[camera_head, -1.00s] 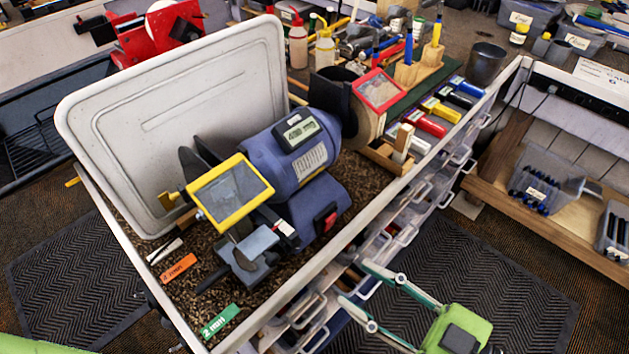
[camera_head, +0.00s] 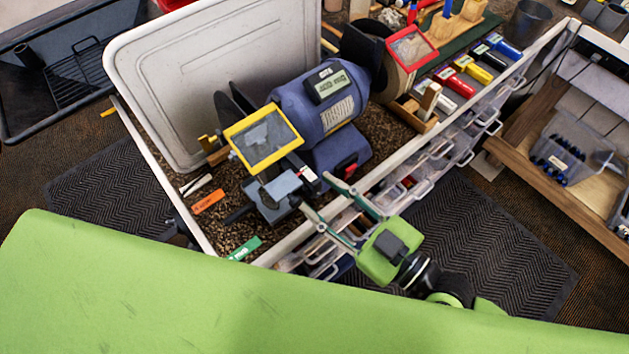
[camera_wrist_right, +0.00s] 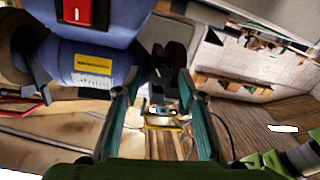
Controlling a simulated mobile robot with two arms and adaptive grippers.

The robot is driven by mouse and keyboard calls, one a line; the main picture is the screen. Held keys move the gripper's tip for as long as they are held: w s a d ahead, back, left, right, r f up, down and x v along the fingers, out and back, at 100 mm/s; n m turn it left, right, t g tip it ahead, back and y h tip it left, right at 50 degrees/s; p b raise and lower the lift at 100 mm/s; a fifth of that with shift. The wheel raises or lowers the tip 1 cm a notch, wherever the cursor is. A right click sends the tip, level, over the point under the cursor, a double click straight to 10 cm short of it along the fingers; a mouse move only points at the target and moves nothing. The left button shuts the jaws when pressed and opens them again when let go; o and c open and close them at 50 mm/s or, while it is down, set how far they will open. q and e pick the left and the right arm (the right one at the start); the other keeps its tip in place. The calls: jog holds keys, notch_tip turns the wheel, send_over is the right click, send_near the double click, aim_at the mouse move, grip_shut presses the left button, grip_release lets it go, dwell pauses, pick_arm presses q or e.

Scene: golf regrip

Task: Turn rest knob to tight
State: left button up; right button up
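The blue bench grinder (camera_head: 312,107) stands on the bench, with a yellow-framed shield (camera_head: 263,138) on its left. Below the shield is a light-blue tool rest (camera_head: 281,187). In the right wrist view, the gripper (camera_wrist_right: 158,82) has wide-apart fingers with nothing held, close to the grinder body (camera_wrist_right: 95,62). My left gripper is not in view.
A white panel (camera_head: 215,70) stands behind the grinder. The bench's pale front edge (camera_head: 375,178) and clear drawers (camera_head: 440,150) lie under my right arm. Orange (camera_head: 208,201) and green (camera_head: 245,248) labels lie left of and below the rest.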

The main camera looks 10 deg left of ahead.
jog(key=shift+x, duration=1.2)
jog(key=shift+d, duration=0.1)
grip_shut()
jog(key=shift+f+m+b, duration=0.15)
jog(key=shift+m+b, duration=0.15)
jog(key=shift+m, duration=1.1)
grip_release()
